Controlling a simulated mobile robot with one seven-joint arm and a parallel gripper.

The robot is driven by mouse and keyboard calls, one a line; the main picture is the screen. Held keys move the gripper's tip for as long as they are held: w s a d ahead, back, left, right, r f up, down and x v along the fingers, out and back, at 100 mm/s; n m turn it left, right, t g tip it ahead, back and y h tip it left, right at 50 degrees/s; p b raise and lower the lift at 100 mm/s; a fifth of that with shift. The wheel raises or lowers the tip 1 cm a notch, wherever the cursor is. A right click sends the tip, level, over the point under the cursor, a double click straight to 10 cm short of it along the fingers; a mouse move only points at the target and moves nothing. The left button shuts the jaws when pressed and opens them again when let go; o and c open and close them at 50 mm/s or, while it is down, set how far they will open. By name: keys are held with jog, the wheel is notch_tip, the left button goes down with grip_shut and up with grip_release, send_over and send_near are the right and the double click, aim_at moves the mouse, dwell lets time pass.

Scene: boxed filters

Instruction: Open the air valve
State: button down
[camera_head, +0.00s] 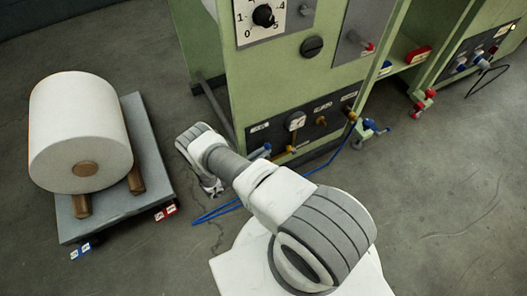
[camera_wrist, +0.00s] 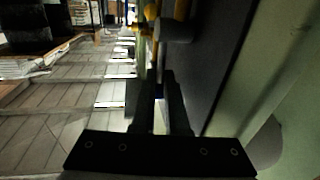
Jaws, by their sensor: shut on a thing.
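The lower panel (camera_head: 318,118) of the green machine carries a gauge (camera_head: 295,121) and a row of small valves. A blue valve handle (camera_head: 262,152) shows at the panel's left end, partly covered by my arm. In the wrist view my gripper (camera_wrist: 160,102) has its two dark fingers close together on a small blue thing (camera_wrist: 158,91), which looks like this handle. The fingers hide most of it, so I cannot tell its angle. In the head view my arm hides the fingers.
A grey cylinder (camera_wrist: 177,30) and a yellow fitting (camera_wrist: 152,12) stick out beyond the fingers. A blue hose (camera_head: 336,160) runs along the floor. A white roll (camera_head: 80,130) lies on a grey pallet (camera_head: 145,150) at left. The floor at right is mostly clear.

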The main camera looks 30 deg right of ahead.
jog(key=shift+w+r, duration=0.1)
jog(key=shift+r, duration=0.05)
jog(key=c, duration=1)
grip_release()
jog(key=shift+a, duration=0.1)
jog(key=v, duration=1.7)
jog(key=shift+a, duration=0.1)
